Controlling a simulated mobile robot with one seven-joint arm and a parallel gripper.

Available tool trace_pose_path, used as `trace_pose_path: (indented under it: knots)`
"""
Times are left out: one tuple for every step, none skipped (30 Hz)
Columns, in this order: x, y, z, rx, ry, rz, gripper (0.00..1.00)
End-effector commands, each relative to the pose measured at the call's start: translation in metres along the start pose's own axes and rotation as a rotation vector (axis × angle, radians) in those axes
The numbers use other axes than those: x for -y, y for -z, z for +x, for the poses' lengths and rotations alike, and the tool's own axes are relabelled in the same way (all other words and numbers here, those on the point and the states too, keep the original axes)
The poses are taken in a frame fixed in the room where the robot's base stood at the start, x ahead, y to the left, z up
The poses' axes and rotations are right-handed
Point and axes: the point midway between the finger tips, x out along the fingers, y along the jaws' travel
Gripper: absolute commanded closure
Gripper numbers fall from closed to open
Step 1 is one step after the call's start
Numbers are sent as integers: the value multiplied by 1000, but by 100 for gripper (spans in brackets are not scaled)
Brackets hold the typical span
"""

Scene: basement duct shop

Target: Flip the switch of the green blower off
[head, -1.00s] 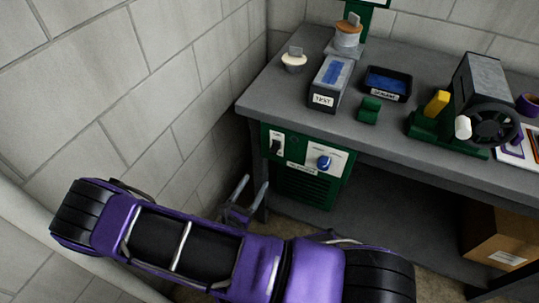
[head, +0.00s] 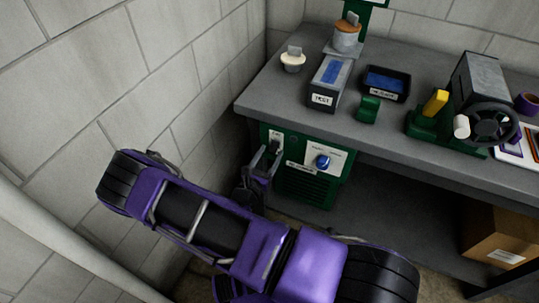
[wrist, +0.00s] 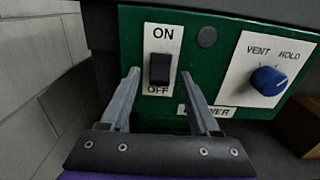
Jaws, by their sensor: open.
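The green blower (head: 312,190) is mounted under the left end of the bench. Its front panel (wrist: 220,112) also fills much of the wrist view. The black rocker switch (wrist: 160,69) sits on a white plate marked ON above and OFF below. Which way the rocker is tipped I cannot tell. My gripper (wrist: 158,80) is open and empty, with one fingertip on each side of the lower part of the switch plate. In the head view my gripper (head: 265,156) is at the panel's left side and partly covers the switch plate.
A blue knob (wrist: 268,81) on a plate marked VENT and HOLD is right of the switch. The bench top (head: 262,97) overhangs the blower. A block wall (head: 190,100) stands close on the left. A cardboard box (head: 492,240) is under the bench at right.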

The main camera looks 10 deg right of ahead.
Motion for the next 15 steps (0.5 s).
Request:
trace_pose_path:
  knots:
    - [0, 0, 0, 0, 0, 0, 39]
    - [0, 0, 0, 0, 0, 0, 45]
    - [0, 0, 0, 0, 0, 0, 52]
    - [0, 0, 0, 0, 0, 0, 57]
    - [0, 0, 0, 0, 0, 0, 63]
    - [0, 0, 0, 0, 0, 0, 70]
    - [0, 0, 0, 0, 0, 0, 75]
    - [0, 0, 0, 0, 0, 0, 81]
    - [0, 0, 0, 0, 0, 0, 88]
    - [0, 0, 0, 0, 0, 0, 93]
    - [0, 0, 0, 0, 0, 0, 99]
    - [0, 0, 0, 0, 0, 0, 100]
    - [0, 0, 0, 0, 0, 0, 100]
    - [0, 0, 0, 0, 0, 0, 100]
    - [0, 0, 0, 0, 0, 0, 100]
